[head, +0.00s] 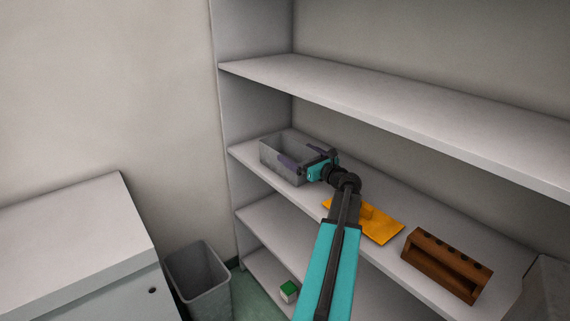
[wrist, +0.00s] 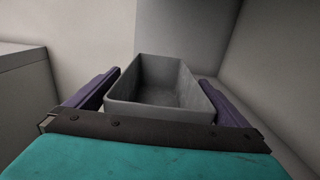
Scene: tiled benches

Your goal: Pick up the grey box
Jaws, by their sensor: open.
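The grey box (head: 281,163) is an open-topped, empty bin on the middle shelf, near its left end. In the wrist view the grey box (wrist: 158,108) lies straight ahead, between the two purple fingers. My gripper (head: 302,160) is open, with one finger along each side of the box. In the wrist view my gripper (wrist: 160,95) shows a small gap at the left finger; the right finger is close to the box wall, and I cannot tell if it touches. The box's underside is hidden.
On the same shelf (head: 313,205) lie an orange tray or board (head: 380,228), partly behind my arm, and a brown wooden rack (head: 446,264) with holes. Another shelf (head: 400,108) runs above. A grey bin (head: 199,285) and a white cabinet (head: 75,240) stand left.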

